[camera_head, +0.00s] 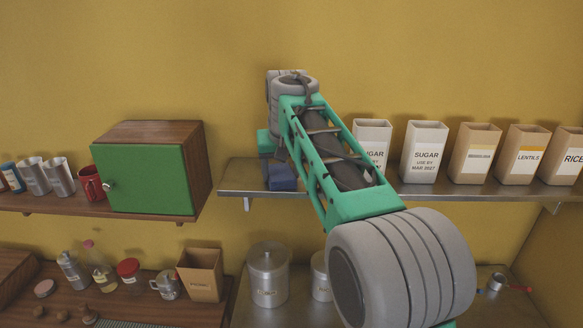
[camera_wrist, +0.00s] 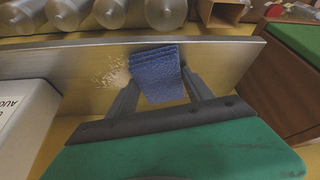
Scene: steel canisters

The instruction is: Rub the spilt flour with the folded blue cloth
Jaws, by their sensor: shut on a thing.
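The folded blue cloth (camera_head: 282,178) is at the left end of the steel shelf in the head view. It also shows in the wrist view (camera_wrist: 157,70), gripped between the two fingers. My gripper (camera_wrist: 159,80) is shut on it. The spilt flour (camera_wrist: 114,72) is a pale, grainy patch on the shelf, just left of the cloth in the wrist view. The cloth's edge is close beside the patch; I cannot tell whether it presses on the shelf. In the head view the flour is not visible, and my arm covers part of the shelf.
A green-doored cabinet (camera_head: 143,180) stands left of the shelf. Steel pots (camera_head: 268,275) stand below.

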